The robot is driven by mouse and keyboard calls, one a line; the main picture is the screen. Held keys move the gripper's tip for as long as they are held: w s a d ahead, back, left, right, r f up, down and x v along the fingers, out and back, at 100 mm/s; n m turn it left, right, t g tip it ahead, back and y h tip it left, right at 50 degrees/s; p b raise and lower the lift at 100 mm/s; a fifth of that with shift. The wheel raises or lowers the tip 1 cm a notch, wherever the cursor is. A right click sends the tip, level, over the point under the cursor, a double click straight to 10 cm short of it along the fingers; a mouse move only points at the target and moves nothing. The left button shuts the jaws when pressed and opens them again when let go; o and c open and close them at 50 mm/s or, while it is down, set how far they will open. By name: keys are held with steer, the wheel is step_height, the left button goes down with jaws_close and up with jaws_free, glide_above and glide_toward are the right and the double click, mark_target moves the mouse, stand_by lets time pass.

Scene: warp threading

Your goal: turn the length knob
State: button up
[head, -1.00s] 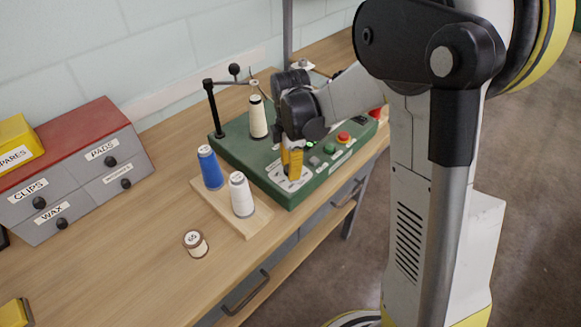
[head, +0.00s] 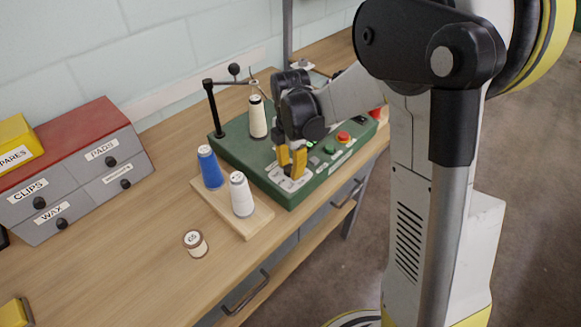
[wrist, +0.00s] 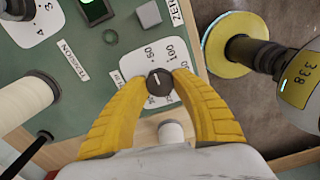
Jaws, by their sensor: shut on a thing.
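The length knob (wrist: 160,81) is a small dark round knob with a pale pointer line, on a white dial plate (wrist: 130,66) with printed numbers. My gripper (wrist: 161,78) has its two yellow fingers on either side of the knob, shut on it. In the head view my gripper (head: 291,172) reaches down to the front left of the green machine box (head: 262,178). The knob itself is hidden there by the fingers. In the wrist view the fingers cover parts of the dial's scale.
A wooden base with a blue spool (head: 209,167) and a white spool (head: 241,194) stands just left of the box. A cream cone (head: 257,118) and a black post (head: 213,110) rise from the box. A red button (head: 343,137) lies to the right. A small labelled spool (head: 195,243) sits in front.

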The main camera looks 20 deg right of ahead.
mark_target(291, 170)
steer(key=o, duration=1.2)
steer(key=shift+a, duration=0.1)
steer(key=shift+r, duration=0.1)
step_height(291, 170, up, 12)
steer(key=shift+f, duration=0.1)
steer(key=shift+s, duration=0.1)
steer(key=s+m+t, duration=0.2)
steer(key=s+m, duration=0.3)
steer(key=m, duration=0.2)
steer(key=s+r+m+t, duration=0.1)
steer(key=s+m+t, duration=0.1)
steer(key=s+m, duration=0.4)
steer(key=s+m+t, duration=0.3)
steer(key=s+m, duration=0.3)
steer(key=m, duration=0.2)
steer(key=shift+r+b, duration=0.35)
